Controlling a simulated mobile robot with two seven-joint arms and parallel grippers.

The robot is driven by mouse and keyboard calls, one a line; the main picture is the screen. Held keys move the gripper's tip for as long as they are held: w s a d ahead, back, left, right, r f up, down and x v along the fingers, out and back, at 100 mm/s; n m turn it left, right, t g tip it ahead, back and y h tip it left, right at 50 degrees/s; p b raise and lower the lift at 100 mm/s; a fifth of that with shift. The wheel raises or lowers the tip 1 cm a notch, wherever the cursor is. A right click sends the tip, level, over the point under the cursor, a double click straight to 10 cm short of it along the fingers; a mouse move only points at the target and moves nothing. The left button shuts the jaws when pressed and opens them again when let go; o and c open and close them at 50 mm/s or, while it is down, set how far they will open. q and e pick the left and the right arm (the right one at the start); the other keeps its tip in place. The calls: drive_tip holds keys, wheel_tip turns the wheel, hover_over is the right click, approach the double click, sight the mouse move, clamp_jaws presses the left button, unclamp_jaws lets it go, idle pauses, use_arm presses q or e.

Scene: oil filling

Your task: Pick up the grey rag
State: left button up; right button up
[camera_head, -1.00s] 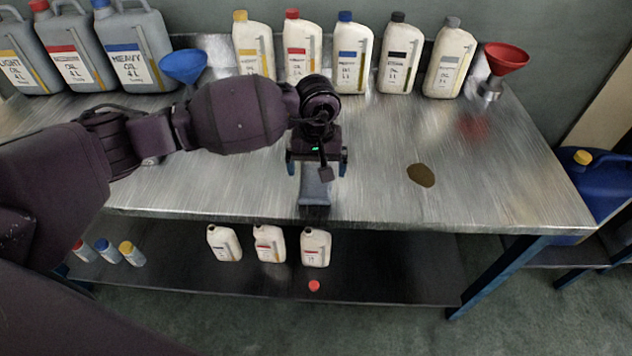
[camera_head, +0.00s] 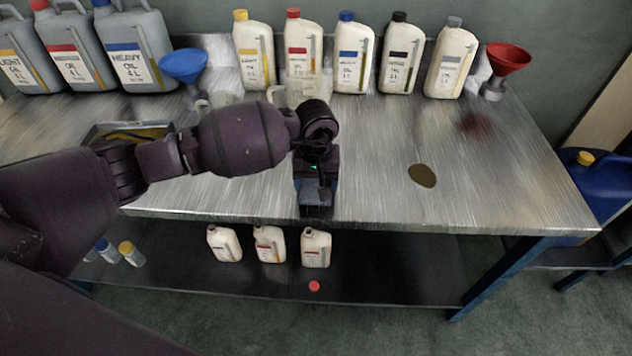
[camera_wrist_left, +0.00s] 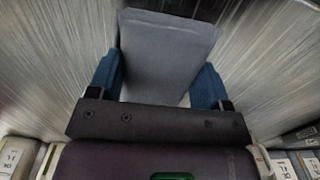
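The grey rag (camera_head: 313,192) lies at the front edge of the metal table, in the middle of the head view. In the left wrist view the rag (camera_wrist_left: 165,55) is a flat grey piece, with its near end between the fingers. My left gripper (camera_head: 315,182) points down right over the rag. In the left wrist view its blue fingers (camera_wrist_left: 156,85) stand wide apart, one on each side of the rag; I see no pinch on the cloth. My right gripper is not in view.
White oil bottles (camera_head: 354,55) and a red funnel (camera_head: 507,58) line the back. A blue funnel (camera_head: 184,66) and grey canisters (camera_head: 137,45) are at the left. A tray (camera_head: 98,132) shows behind my arm.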

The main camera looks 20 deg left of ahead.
use_arm(q)
drive_tip(key=shift+c, duration=0.8)
drive_tip(key=shift+r, duration=0.1)
